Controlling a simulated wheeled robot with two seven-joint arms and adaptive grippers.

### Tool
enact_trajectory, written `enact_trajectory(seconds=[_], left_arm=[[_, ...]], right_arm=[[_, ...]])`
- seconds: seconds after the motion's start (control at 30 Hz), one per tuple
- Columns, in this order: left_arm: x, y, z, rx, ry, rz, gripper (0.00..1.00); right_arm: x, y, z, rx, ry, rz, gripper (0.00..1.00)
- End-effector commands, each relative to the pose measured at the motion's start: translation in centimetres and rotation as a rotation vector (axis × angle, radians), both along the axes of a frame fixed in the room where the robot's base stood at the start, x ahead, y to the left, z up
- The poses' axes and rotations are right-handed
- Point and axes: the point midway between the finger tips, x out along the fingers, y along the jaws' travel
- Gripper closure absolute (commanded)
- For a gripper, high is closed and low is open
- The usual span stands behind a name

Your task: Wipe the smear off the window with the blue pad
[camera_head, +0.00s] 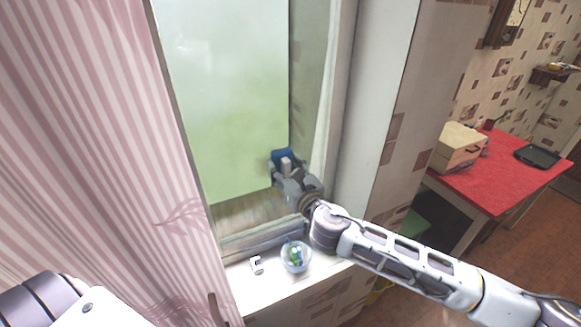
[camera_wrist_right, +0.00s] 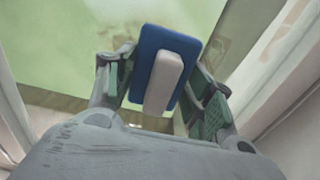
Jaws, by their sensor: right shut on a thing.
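The window (camera_head: 222,90) has a pale green pane and stands at the centre of the head view. My right gripper (camera_head: 285,172) is at the pane's lower right edge. It is shut on the blue pad (camera_head: 280,155). In the right wrist view the blue pad (camera_wrist_right: 152,57) shows its light grey handle between the two fingers, and its blue face is turned to the pane. I cannot tell whether the pad touches the glass. My left gripper is out of view.
A glass bowl with small coloured things (camera_head: 296,256) and a small white object (camera_head: 257,264) are on the white sill (camera_head: 275,287). A striped pink curtain (camera_head: 90,120) hangs on the left. A red table (camera_head: 500,175) with a beige box (camera_head: 459,148) stands at the right.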

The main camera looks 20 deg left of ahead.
Motion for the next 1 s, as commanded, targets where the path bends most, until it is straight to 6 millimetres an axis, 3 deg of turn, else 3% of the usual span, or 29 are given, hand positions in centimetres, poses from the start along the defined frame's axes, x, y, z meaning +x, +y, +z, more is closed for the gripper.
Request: enact_trajectory(seconds=[0.53, 1.0], left_arm=[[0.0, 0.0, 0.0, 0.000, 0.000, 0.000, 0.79], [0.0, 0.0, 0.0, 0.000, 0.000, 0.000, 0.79]], right_arm=[[-0.4, 0.4, -0.1, -0.001, 0.001, 0.001, 0.66], [-2.2, 2.0, -0.1, -0.001, 0.001, 0.001, 0.66]])
